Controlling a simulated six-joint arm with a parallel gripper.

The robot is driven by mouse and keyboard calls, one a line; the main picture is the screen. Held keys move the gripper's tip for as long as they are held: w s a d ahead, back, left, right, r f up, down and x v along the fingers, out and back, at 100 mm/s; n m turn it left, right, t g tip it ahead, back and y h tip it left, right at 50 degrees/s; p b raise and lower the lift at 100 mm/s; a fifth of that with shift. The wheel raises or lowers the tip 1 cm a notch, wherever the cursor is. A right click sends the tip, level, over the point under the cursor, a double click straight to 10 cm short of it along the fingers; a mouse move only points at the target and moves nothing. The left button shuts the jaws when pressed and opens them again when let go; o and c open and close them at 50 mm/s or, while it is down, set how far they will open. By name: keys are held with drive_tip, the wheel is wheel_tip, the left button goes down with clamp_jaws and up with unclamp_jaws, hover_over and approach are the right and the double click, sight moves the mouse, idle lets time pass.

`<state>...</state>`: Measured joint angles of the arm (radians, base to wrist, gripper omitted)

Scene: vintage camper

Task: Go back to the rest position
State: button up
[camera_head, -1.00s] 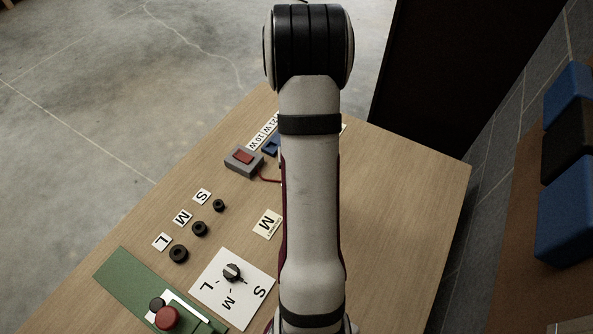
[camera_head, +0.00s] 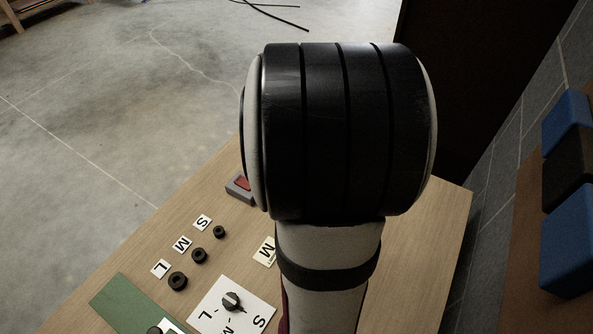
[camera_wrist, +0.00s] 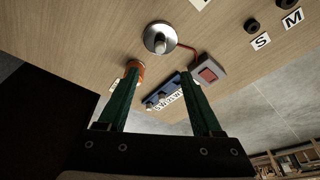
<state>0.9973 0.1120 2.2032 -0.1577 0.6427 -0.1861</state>
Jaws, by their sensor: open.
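My gripper (camera_wrist: 158,85) shows in the wrist view, its two green fingers spread apart with nothing held between them. It is above the table and apart from the things on it. My arm fills the middle of the head view, and the gripper itself is hidden there. The wooden table (camera_head: 425,240) lies below the arm; its top also shows in the wrist view (camera_wrist: 100,35).
A grey box with a red switch (camera_wrist: 208,73), a round metal lamp base (camera_wrist: 157,38), a blue block (camera_wrist: 160,98) and an orange ring-like part (camera_wrist: 134,66) are on the table. Black rings (camera_head: 178,281), a dial card (camera_head: 210,310) and a green board (camera_head: 120,303) lie left. Blue cushions (camera_head: 567,240) are at right.

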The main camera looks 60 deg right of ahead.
drive_tip(key=w+a+r+n+y, duration=0.1)
drive_tip(key=w+a+r, duration=0.1)
drive_tip(key=a, duration=0.6)
drive_tip(key=w+a+r+n+y, duration=0.1)
drive_tip(key=a+r, duration=0.1)
drive_tip(key=a, duration=0.5)
drive_tip(key=s+a+n+g+y, duration=0.1)
drive_tip(key=s+a, duration=0.3)
drive_tip(key=a, duration=0.5)
drive_tip(key=s+a+n+g+y, duration=0.1)
drive_tip(key=s+a+n, duration=0.1)
drive_tip(key=s+a, duration=0.3)
drive_tip(key=a, duration=0.4)
drive_tip(key=shift+s+r+n, duration=0.15)
drive_tip(key=shift+r+n, duration=0.15)
drive_tip(key=shift+r, duration=0.1)
